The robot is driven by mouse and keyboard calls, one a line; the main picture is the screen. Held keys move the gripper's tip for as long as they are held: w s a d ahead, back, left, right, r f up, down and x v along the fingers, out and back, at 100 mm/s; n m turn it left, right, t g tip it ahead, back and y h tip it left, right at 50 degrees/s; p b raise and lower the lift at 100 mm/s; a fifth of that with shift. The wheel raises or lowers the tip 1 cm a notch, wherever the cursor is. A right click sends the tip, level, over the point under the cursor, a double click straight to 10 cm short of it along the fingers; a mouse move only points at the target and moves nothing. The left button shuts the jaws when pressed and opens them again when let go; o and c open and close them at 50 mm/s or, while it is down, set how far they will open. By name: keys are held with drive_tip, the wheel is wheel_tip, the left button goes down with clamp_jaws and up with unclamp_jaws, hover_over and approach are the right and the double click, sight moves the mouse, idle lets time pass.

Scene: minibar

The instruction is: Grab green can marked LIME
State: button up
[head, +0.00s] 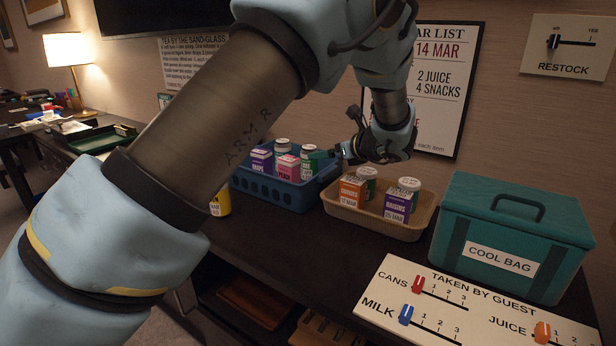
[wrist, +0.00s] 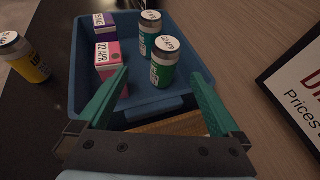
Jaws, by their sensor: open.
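Two green cans with white lids stand in the blue basket in the wrist view, a nearer can (wrist: 163,70) and a farther can (wrist: 149,35). They also show in the head view, one nearer my gripper (head: 308,163) and one farther left (head: 282,147). Their side lettering is too small to tell surely which reads LIME. My gripper (wrist: 158,78) is open and empty, with its green fingers spread on either side of the nearer can's line, at the basket's near edge. In the head view my gripper (head: 342,152) is at the basket's right end, partly hidden by my wrist.
The blue basket (head: 292,197) also holds a purple box (wrist: 104,23) and a pink box (wrist: 108,60). A yellow can (wrist: 30,66) stands outside it. A tan tray (head: 385,225) with boxes and cans and a teal cool bag (head: 515,230) stand right. A slider board (head: 470,310) lies in front.

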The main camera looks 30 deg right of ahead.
sight(309, 164)
drive_tip(key=shift+d+f+m, duration=0.1)
drive_tip(key=shift+d+m, duration=0.3)
drive_tip(key=shift+d, duration=0.3)
drive_tip(key=x, duration=0.3)
drive_tip(key=p+x, duration=0.1)
drive_tip(key=x, duration=0.5)
drive_tip(key=shift+w+a+p, duration=0.15)
drive_tip(key=shift+a+p, duration=0.15)
drive_tip(key=shift+p, duration=0.1)
drive_tip(key=shift+w+f, duration=0.2)
drive_tip(key=shift+w, duration=0.2)
drive_tip(key=shift+c, duration=0.4)
clamp_jaws()
